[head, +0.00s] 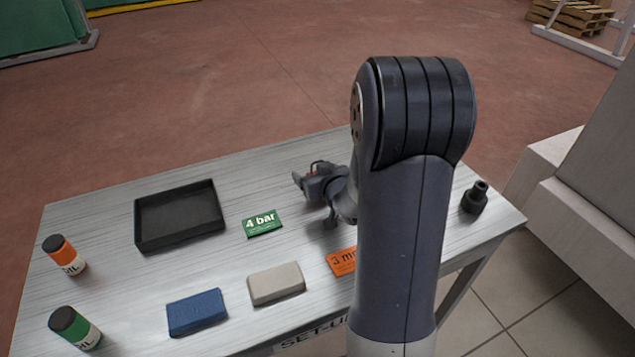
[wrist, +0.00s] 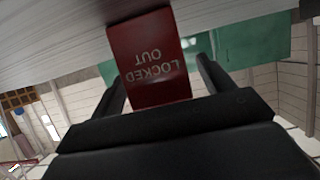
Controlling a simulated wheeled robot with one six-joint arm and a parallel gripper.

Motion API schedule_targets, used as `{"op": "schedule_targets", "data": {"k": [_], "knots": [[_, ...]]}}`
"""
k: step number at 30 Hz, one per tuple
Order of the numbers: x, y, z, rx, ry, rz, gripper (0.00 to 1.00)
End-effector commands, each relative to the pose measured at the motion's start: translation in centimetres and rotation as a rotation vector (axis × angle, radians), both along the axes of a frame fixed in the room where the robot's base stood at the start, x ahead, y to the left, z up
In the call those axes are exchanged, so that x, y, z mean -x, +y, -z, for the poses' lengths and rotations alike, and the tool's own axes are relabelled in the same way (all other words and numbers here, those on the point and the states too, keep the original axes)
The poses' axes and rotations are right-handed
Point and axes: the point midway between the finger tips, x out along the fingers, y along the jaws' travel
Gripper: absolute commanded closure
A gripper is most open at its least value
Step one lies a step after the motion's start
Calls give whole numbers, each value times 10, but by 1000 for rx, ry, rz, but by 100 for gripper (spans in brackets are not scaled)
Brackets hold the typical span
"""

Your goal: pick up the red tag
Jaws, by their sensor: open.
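The red tag (wrist: 148,62) fills the middle of the wrist view, with the words LOCKED OUT upside down on its face. My gripper (wrist: 162,70) is open, with one finger to the left of the tag and one to the right. The tag is between the fingers, and I cannot tell whether either finger touches it. In the head view my gripper (head: 306,174) is low over the far part of the table, partly hidden by my arm. Only a speck of red shows there.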

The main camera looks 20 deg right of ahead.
Motion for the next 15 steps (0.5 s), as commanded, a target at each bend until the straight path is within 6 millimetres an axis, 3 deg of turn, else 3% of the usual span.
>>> {"op": "schedule_targets", "data": {"k": [8, 15], "knots": [[-3, 0, 1, 0, 0, 1, 24], [-3, 0, 1, 0, 0, 0, 43]]}}
